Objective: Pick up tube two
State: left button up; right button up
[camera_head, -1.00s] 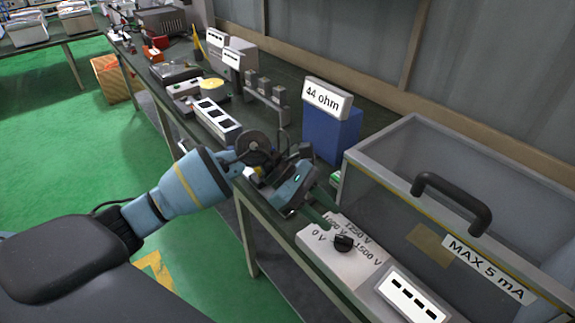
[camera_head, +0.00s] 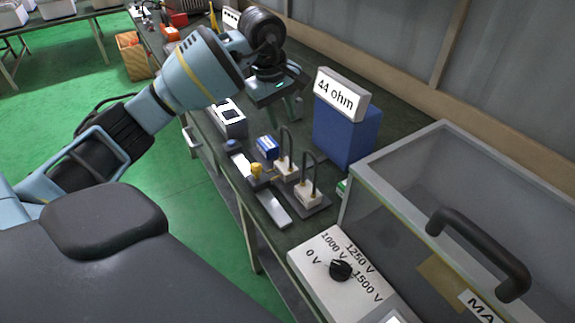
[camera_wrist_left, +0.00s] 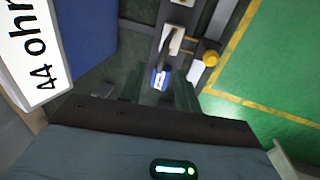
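Two U-shaped dark tubes on white bases stand on the dark bench in the head view, one farther back (camera_head: 286,165) and one nearer (camera_head: 308,192). I cannot tell which is tube two. One white base also shows in the left wrist view (camera_wrist_left: 176,41). My left gripper (camera_head: 286,113) is above the bench, farther back than the tubes and apart from them. Its two fingers (camera_wrist_left: 159,92) are spread with nothing held; a small blue-and-white box (camera_wrist_left: 158,79) shows below, beyond the gap. My right gripper is not in view.
A blue box labelled 44 ohm (camera_head: 347,132) stands close right of my gripper. A metal strip with a yellow knob (camera_head: 257,170) lies beside the tubes. A voltage dial box (camera_head: 335,270) and a clear-walled case with a black handle (camera_head: 478,250) are at the near right.

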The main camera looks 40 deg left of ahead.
aim_at(285, 129)
pick_arm(q)
notch_tip(285, 129, down, 2)
jog(key=shift+w+d, duration=0.1)
jog(key=shift+w, duration=0.05)
jog(key=f, duration=0.4)
jog(key=shift+w+d+f+p, duration=0.1)
jog(key=shift+w+d+p, duration=0.15)
jog(key=shift+w+p, duration=0.1)
jog(key=shift+f, duration=0.2)
jog(key=shift+c, duration=0.3)
jog(key=c, duration=0.5)
grip_shut()
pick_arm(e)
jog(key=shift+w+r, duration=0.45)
